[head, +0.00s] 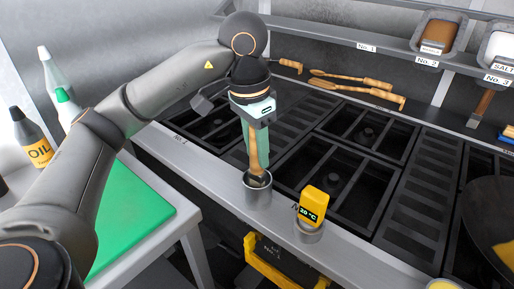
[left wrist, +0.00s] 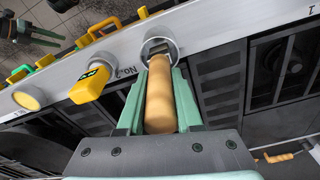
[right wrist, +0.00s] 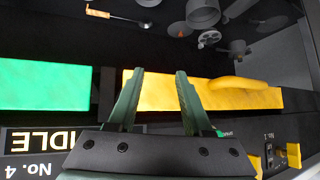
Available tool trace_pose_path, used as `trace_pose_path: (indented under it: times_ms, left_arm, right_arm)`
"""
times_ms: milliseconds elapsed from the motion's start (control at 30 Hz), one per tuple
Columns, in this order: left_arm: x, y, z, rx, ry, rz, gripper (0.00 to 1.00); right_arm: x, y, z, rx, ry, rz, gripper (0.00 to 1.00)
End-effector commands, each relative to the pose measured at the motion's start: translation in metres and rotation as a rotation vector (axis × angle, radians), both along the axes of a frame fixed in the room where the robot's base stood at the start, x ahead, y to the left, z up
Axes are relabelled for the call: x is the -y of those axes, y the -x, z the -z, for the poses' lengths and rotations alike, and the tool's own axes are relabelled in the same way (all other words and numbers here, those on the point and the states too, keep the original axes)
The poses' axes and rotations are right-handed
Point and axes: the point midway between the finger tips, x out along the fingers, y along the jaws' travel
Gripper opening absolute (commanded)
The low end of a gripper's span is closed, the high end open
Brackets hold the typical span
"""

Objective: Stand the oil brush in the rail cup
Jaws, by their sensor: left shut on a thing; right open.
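The oil brush (head: 254,148) has a wooden handle and stands roughly upright, with its lower end inside the mouth of the grey rail cup (head: 258,200). My left gripper (head: 256,150) is shut on the handle from above. In the left wrist view the brush handle (left wrist: 160,95) lies between the green fingers, and its far end is in the cup's opening (left wrist: 158,47). The brush's lower end is partly hidden by the cup wall. My right gripper (right wrist: 158,100) is open and empty, seen only in the right wrist view.
A yellow thermometer reading 20 °C (head: 313,205) stands in the neighbouring rail holder, to the right. Several wooden-handled tools (head: 350,88) lie on the far ledge. An oil bottle (head: 31,138) and green board (head: 140,215) are at left. A dark pan (head: 490,225) is at right.

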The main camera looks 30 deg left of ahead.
Motion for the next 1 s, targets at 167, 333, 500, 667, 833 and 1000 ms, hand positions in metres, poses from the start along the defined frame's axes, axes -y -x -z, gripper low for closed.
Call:
trace_pose_path:
  times_ms: [167,333,500,667,833,1000]
  left_arm:
    - [0.000,0.000,0.006,0.000,0.000,0.000,0.00]
    - [0.000,0.000,0.010,0.000,0.000,0.000,0.00]
    - [0.000,0.000,0.014,0.000,0.000,0.000,0.00]
    - [0.000,0.000,0.018,0.001,0.000,0.000,0.00]
    - [0.000,0.000,0.022,0.001,0.000,0.000,0.00]
    - [0.000,0.000,0.027,0.001,0.000,0.000,0.00]
  right_arm:
    - [-0.002,0.000,0.004,-0.002,-0.002,-0.006,0.50]
    - [-0.005,0.000,0.007,-0.002,-0.006,-0.011,0.50]
    - [-0.008,-0.001,0.009,-0.003,-0.009,-0.018,0.50]
    - [-0.009,-0.002,0.011,-0.006,-0.009,-0.020,0.50]
    - [-0.010,-0.004,0.012,-0.002,-0.010,-0.022,0.50]
    - [-0.012,-0.007,0.011,0.007,-0.013,-0.025,0.50]
